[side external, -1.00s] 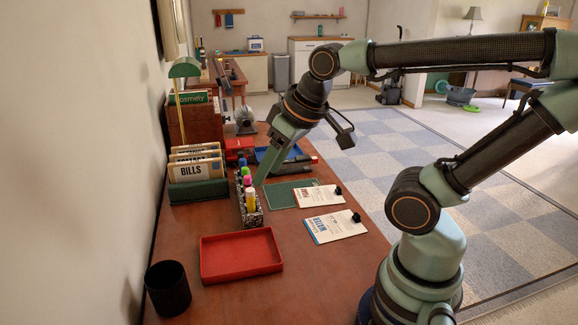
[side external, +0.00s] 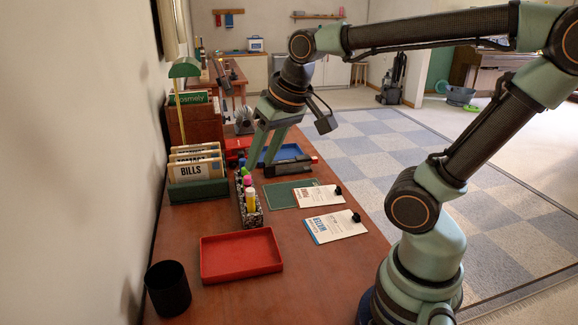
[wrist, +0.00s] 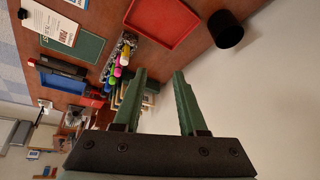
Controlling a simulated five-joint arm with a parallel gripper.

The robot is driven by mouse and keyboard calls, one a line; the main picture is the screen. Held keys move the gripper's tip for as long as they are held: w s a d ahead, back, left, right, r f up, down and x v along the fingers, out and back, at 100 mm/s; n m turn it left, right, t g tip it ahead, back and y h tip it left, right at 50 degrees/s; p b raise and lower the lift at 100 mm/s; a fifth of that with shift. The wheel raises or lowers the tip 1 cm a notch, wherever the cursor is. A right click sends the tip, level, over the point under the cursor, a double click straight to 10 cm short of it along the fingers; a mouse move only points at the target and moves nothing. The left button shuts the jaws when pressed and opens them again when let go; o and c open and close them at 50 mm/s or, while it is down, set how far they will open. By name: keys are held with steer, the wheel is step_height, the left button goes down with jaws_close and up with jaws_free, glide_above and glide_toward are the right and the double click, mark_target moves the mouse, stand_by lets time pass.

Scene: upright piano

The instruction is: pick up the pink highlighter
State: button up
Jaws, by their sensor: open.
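The pink highlighter (side external: 247,181) stands among other highlighters in a black-and-white patterned holder (side external: 257,218) on the desk. In the wrist view the pink highlighter (wrist: 123,59) shows between the yellow and green ones, left of my fingers. My gripper (side external: 257,166) is open and empty, with its fingertips above and beyond the pink highlighter in the side view. In the wrist view my gripper (wrist: 160,74) has both green fingers apart with nothing between them. The lower part of the pink highlighter is hidden in the holder.
A yellow highlighter (side external: 251,199) stands close in front of the pink one. A letter sorter (side external: 197,190) stands left of the holder. A red tray (side external: 240,255) and a black cup (side external: 167,288) are nearer. A green mat (side external: 281,193) and papers (side external: 335,227) lie right; a blue tray (side external: 281,153) is behind.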

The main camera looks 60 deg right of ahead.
steer(key=w+d+m+g, duration=0.3)
steer(key=w+d+m, duration=0.3)
steer(key=w+m, duration=0.35)
steer(key=m+g, duration=0.2)
steer(key=m, duration=0.9)
glide_above(247, 177)
steer(key=f, duration=0.9)
steer(key=shift+a, duration=0.2)
steer(key=shift+d+f, duration=0.1)
steer(key=shift+f, duration=0.15)
step_height(247, 177, down, 6)
steer(key=shift+f, duration=0.25)
steer(key=shift+d+f, duration=0.15)
steer(key=shift+f, duration=1.2)
steer(key=shift+d+f, duration=0.1)
steer(key=shift+f, duration=1.2)
steer(key=shift+c, duration=0.3)
jaws_close()
